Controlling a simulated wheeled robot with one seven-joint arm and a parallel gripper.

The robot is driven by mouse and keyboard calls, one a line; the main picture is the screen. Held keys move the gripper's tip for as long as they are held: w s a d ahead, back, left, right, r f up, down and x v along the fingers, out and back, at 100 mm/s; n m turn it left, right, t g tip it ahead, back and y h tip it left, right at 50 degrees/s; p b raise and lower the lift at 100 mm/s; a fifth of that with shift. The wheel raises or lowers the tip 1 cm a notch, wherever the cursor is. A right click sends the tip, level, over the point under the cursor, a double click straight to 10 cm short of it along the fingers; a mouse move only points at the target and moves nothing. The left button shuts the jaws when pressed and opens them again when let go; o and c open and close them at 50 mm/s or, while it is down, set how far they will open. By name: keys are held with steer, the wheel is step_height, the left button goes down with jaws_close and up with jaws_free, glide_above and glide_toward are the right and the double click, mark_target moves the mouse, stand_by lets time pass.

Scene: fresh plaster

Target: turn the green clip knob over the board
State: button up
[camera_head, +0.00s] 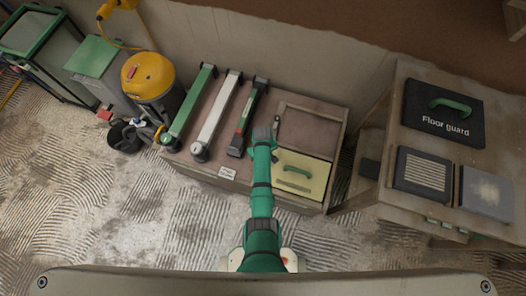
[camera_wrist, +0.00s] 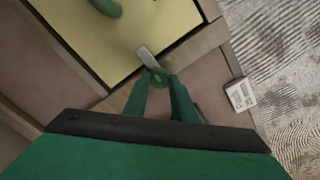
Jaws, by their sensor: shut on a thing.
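The yellow board (camera_head: 308,181) with a green handle (camera_head: 296,170) lies in a recess of the brown bench top. The wrist view shows the board (camera_wrist: 148,25) close up. The green clip knob (camera_wrist: 160,76) sits on the frame beside the board's edge. Its pale metal tab (camera_wrist: 147,57) points away from my fingers, and its tip overlaps the board's edge. My gripper (camera_wrist: 160,87) is shut on the knob. In the head view my gripper (camera_head: 264,138) is at the board's upper left corner and hides the knob.
Three long tools, green (camera_head: 188,105), white (camera_head: 216,117) and dark (camera_head: 248,118), lie left of my gripper. A small label (camera_wrist: 241,95) is on the bench. A yellow-topped vacuum (camera_head: 148,77) stands left. A side table (camera_head: 390,205) with a dark floor guard case (camera_head: 443,112) is right.

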steer(key=o, duration=1)
steer(key=shift+o, duration=0.2)
step_height(320, 180, up, 11)
steer(key=shift+s+f, duration=0.1)
